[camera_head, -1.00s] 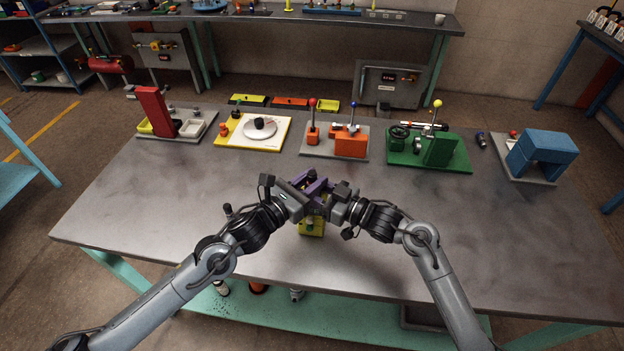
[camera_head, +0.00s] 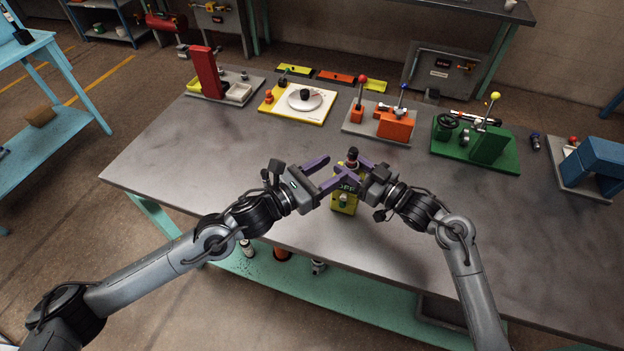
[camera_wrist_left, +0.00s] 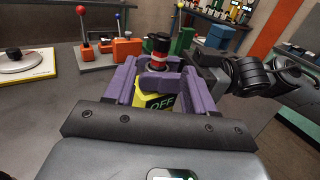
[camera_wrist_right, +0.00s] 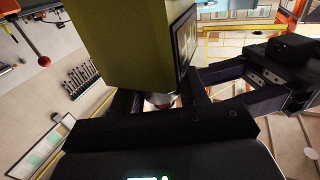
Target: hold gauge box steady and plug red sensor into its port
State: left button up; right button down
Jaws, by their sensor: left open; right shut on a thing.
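The yellow gauge box (camera_head: 344,203) stands near the table's front edge, its screen reading OFF; the screen also shows in the left wrist view (camera_wrist_left: 161,103). The red sensor, black-topped with red and white bands (camera_wrist_left: 160,46), stands upright above the box top. I cannot tell how deep it sits in the port. My right gripper (camera_head: 351,166) is shut on the sensor, just above the box; its fingers meet there in the right wrist view (camera_wrist_right: 160,100). My left gripper (camera_head: 337,168) is open, its fingers apart to either side of the box and sensor.
A board with orange blocks and levers (camera_head: 394,124), a green fixture (camera_head: 490,145), a white dial board (camera_head: 299,118) and a red post (camera_head: 205,74) line the back. A blue block (camera_head: 596,165) is at right. The table's left front is clear.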

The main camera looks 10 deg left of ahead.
pick_arm(q)
jog(key=shift+v, duration=2.35)
pick_arm(e)
jog(key=c, duration=0.5)
grip_release()
